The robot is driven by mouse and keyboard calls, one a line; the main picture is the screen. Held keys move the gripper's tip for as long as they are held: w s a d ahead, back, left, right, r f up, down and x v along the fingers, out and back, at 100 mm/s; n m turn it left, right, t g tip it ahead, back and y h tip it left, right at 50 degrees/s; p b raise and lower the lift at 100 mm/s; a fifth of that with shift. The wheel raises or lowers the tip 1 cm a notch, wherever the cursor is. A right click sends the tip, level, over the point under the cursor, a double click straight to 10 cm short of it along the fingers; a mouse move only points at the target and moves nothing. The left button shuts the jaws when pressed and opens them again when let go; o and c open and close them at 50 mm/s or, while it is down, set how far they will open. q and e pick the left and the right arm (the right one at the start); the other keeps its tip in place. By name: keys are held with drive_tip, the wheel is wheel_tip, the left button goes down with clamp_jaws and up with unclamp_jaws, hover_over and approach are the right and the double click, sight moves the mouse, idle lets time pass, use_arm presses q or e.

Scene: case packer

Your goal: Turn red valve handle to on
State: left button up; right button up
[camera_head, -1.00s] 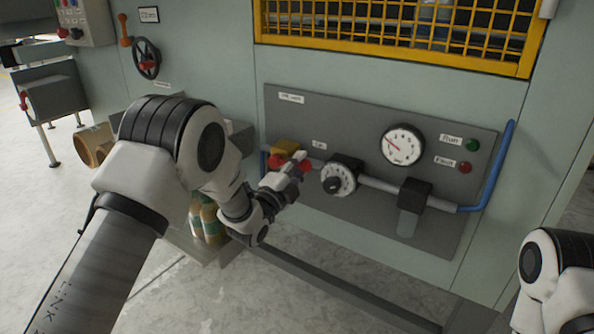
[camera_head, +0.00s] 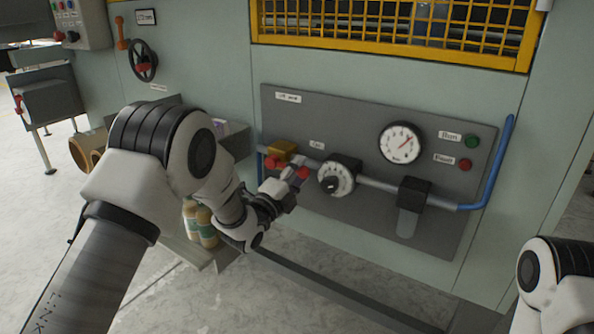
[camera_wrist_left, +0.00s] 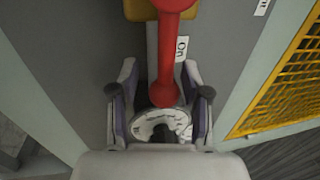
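The red valve handle (camera_head: 271,162) is on the yellow valve body (camera_head: 282,149) at the left of the grey panel. It lies roughly along the pipe. In the left wrist view the red handle (camera_wrist_left: 166,55) runs straight down from the yellow body (camera_wrist_left: 140,9), beside a label reading "On" (camera_wrist_left: 181,50). My left gripper (camera_head: 297,171) is at the handle's right end. In the left wrist view its fingers (camera_wrist_left: 160,72) are apart, one on each side of the handle's rounded end, with gaps visible. My right gripper is out of view.
Right of the valve are a round dial (camera_head: 336,178), a pressure gauge (camera_head: 401,143) with its needle up and right, and a black filter block (camera_head: 413,193). A blue pipe (camera_head: 495,170) bounds the panel's right. A yellow guard (camera_head: 400,47) is above. Bottles (camera_head: 203,225) stand lower left.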

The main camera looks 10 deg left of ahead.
use_arm(q)
drive_tip(key=shift+r, duration=0.1)
drive_tip(key=shift+s+a, duration=0.1)
drive_tip(key=v, duration=1.1)
drive_tip(key=shift+s, duration=0.35)
